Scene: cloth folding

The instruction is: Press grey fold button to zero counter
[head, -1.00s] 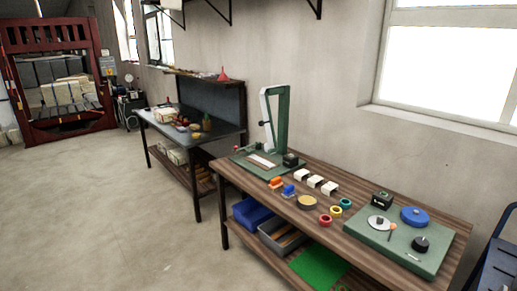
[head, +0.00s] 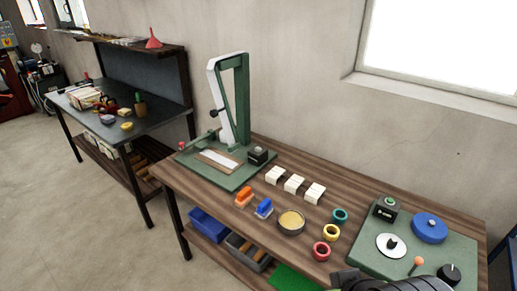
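A green board (head: 455,258) lies on the right end of the wooden workbench. At its back left stands a small dark box (head: 386,207) with a pale marking on its front and a button-like top. A similar dark box (head: 258,155) sits on the green base (head: 222,178) of the tall lever press (head: 230,100). I cannot make out a counter reading or tell which is the grey fold button. A dark part of my arm shows at the bottom edge, in front of the green board. No gripper fingers show.
On the board are a blue round part (head: 430,228), a white disc (head: 390,251), an orange-tipped stick (head: 417,263) and a black knob (head: 449,274). White blocks (head: 294,184), stamps, a round tin (head: 291,222) and coloured rings (head: 331,232) lie between press and board. A wall stands behind.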

